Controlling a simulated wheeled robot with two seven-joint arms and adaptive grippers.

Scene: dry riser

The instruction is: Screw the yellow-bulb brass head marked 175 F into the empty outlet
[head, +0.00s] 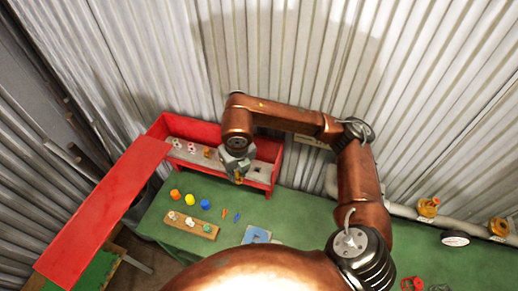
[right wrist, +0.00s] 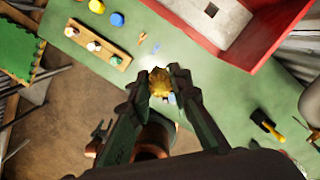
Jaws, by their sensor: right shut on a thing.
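My right gripper (head: 238,177) is above the green table, in front of the red cabinet. In the right wrist view the gripper (right wrist: 160,84) is shut on a yellow-gold brass head (right wrist: 159,80), held between its fingertips. I cannot read any marking on the head or make out its bulb. In the head view the head is a small yellow patch below the fingers. I cannot pick out the empty outlet. A pale pipe (head: 400,211) with brass-orange fittings (head: 428,207) runs along the wall at right. My left gripper is out of view.
The red cabinet (head: 262,186) stands open, its door (head: 100,215) swung left, with several small heads on its grey shelf. A wooden rack (head: 208,234) holds several heads. Orange, yellow (head: 190,200) and blue caps lie behind it.

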